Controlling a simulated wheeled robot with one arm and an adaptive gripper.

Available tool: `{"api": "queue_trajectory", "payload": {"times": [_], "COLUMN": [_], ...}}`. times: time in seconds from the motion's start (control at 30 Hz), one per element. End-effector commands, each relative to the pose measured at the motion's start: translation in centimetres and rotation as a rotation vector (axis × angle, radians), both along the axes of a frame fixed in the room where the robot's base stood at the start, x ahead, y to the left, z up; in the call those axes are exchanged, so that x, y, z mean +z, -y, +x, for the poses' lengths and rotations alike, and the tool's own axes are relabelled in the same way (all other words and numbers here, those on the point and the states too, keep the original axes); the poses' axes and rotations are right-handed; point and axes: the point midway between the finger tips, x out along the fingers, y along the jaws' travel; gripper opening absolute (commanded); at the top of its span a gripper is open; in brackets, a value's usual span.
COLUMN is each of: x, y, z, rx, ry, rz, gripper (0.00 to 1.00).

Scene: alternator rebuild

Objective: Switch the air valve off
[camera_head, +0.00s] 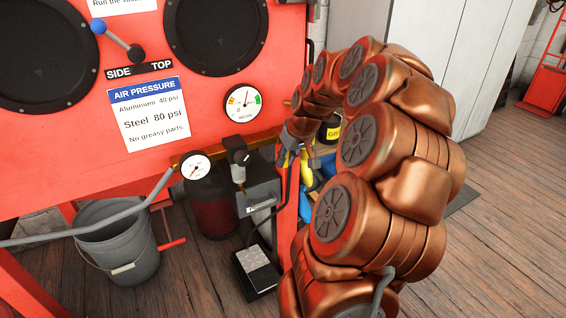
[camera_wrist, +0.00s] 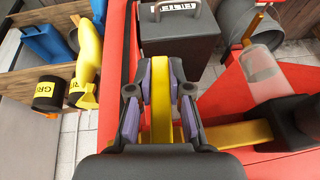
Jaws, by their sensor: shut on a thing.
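The air valve shows in the wrist view as a yellow lever (camera_wrist: 162,118) at the red cabinet's side, next to a yellow pipe-like part (camera_wrist: 240,134) running right to a black block. My gripper (camera_wrist: 160,92) is shut on the lever, with a purple-padded finger on each side of it. In the head view my gripper (camera_head: 297,128) is small, at the cabinet's right edge. My copper-coloured arm hides much around it, and the lever cannot be made out there. A round gauge (camera_head: 195,167) sits on the pipe under the cabinet.
The red cabinet (camera_head: 60,150) carries a dial (camera_head: 243,102) and a SIDE/TOP lever (camera_head: 118,40). Below are a grey bucket (camera_head: 118,245), a dark tank (camera_head: 212,205) and a pedal (camera_head: 258,270). A filter box (camera_wrist: 178,38) and yellow bottle (camera_wrist: 88,52) are close to my gripper.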

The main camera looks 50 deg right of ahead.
Motion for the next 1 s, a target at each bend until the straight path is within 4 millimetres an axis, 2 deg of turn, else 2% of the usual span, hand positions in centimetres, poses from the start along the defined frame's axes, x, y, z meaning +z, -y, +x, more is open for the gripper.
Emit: {"api": "queue_trajectory", "payload": {"times": [0.3, 0.77, 0.8, 1.0], "x": [-0.09, 0.00, 0.01, 0.00], "y": [0.53, 0.70, 0.72, 0.68], "z": [-0.21, -0.21, -0.21, -0.22], "rx": [0.001, 0.000, 0.000, 0.000], "ry": [-0.038, -0.040, -0.040, -0.039], "rz": [-0.102, -0.117, -0.117, -0.116], "gripper": [0.00, 0.00, 0.19, 0.40]}}
